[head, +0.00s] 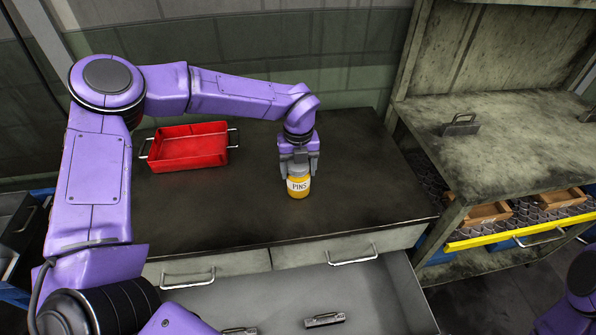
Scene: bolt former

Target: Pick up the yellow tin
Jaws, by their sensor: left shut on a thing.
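The yellow tin (298,187) has a pale label reading "PINS". It stands upright on the dark worktop (230,215), right of the middle. My left gripper (299,168) comes down on it from above and is shut on its upper part. The gripper hides the tin's top. I see no clear gap between the tin and the worktop. My right gripper is not in view; only a bit of purple arm shows at the lower right edge.
A red tray (188,148) with handles stands left of the tin on the worktop. An open drawer (380,290) with metal pieces juts out below. A shelf unit (500,110) stands at right, with a yellow bar (520,228) and wooden boxes (487,214).

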